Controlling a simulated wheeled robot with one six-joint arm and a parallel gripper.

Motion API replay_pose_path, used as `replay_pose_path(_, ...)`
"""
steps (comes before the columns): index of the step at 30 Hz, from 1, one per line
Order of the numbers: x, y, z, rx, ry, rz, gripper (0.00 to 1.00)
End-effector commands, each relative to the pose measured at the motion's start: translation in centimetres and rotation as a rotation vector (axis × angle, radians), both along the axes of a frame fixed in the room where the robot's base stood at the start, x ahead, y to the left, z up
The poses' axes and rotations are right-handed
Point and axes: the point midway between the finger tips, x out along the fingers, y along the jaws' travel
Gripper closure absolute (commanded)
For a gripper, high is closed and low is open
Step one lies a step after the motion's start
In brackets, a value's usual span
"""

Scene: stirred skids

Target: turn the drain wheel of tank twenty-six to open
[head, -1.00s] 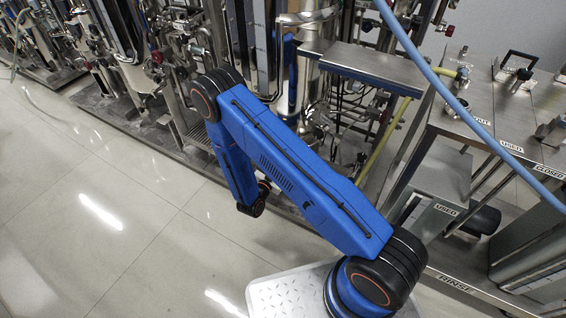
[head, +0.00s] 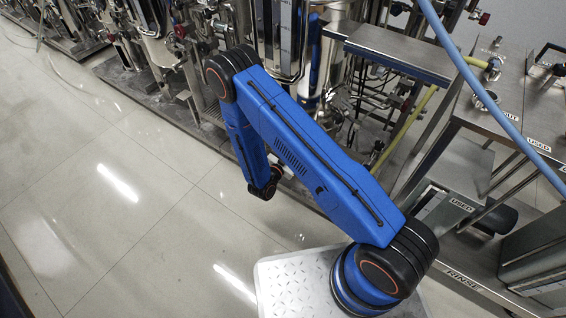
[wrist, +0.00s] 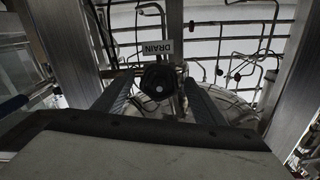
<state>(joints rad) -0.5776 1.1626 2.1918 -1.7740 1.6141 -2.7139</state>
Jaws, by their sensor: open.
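In the wrist view a dark, round drain wheel (wrist: 158,84) with a pale centre faces me. A plate reading DRAIN (wrist: 157,48) is just above it, turned upside down in the picture. My gripper (wrist: 156,79) is open, with one finger to the left of the wheel and one to the right. I cannot tell whether either finger touches the wheel or how deep it sits between them. In the head view my blue arm reaches toward the skids, and the drain wheel and fingers cannot be made out. No tank number is legible.
In the wrist view upright metal posts (wrist: 298,110) flank the wheel, with thin pipes and wires behind. In the head view steel tanks and piping line the back, a steel bench (head: 480,120) stands at right, and the tiled floor (head: 90,190) at left is clear.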

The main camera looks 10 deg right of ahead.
Motion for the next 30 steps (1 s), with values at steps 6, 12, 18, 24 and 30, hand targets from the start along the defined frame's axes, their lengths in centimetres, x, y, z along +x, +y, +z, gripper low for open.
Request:
replay_pose_path(6,-2.4,2.6,0.0,0.001,0.001,0.004,0.36)
replay_pose_path(12,-4.7,4.8,0.0,0.000,0.000,0.004,0.36)
replay_pose_path(18,-6.9,7.0,0.0,0.000,0.000,0.004,0.36)
replay_pose_path(24,-9.0,9.1,0.0,0.000,0.000,0.004,0.36)
replay_pose_path(30,-10.6,10.7,0.0,0.001,-0.001,0.004,0.36)
